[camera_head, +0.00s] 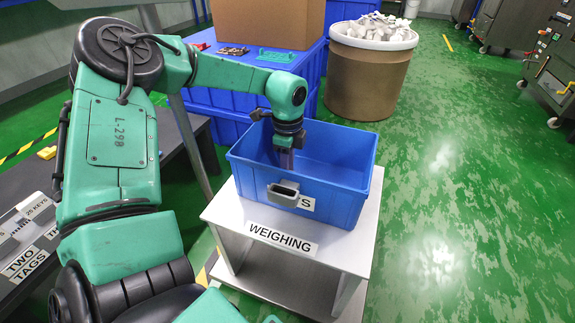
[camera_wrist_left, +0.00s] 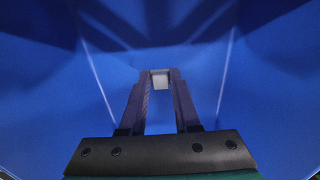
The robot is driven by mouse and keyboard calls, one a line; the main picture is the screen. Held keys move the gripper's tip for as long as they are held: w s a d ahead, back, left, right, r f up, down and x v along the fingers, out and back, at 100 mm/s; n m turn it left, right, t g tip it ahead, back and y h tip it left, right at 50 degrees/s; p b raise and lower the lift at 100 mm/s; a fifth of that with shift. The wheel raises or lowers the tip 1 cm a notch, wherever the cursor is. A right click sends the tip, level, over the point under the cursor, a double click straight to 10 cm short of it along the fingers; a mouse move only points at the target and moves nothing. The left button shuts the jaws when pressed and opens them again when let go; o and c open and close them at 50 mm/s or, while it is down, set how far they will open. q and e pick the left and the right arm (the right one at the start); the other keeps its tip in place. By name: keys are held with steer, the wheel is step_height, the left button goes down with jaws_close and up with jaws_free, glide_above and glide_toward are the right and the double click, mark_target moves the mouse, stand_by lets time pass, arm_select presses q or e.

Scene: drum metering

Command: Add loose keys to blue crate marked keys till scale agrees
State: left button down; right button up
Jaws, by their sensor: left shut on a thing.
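The blue crate (camera_head: 335,200) stands on a white stand labelled WEIGHING (camera_head: 283,239). Its front label is mostly hidden by the handle, and only an S shows. My left gripper (camera_head: 285,160) points down inside the crate, near its left end. In the left wrist view my left gripper (camera_wrist_left: 160,80) is shut on a small pale grey piece (camera_wrist_left: 160,79) at its fingertips. I cannot tell for sure that it is a key. Blue crate walls (camera_wrist_left: 265,80) fill that view around it. No loose keys show on the part of the crate floor I see. No scale reading is visible.
Blue containers (camera_head: 215,105) with a cardboard box (camera_head: 268,22) stand behind. A brown drum (camera_head: 368,85) holds whitish pieces.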

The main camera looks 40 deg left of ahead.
arm_select(q)
steer(key=shift+f+b, duration=0.4)
steer(key=shift+f, duration=0.1)
arm_select(e)
steer(key=shift+f, duration=0.45)
arm_select(q)
steer(key=c, duration=0.6)
jaws_free()
steer(key=shift+o, duration=0.2)
step_height(320, 180, up, 15)
steer(key=p, duration=0.5)
steer(key=shift+f, duration=0.15)
arm_select(e)
step_height(320, 180, up, 5)
steer(key=shift+f, duration=0.1)
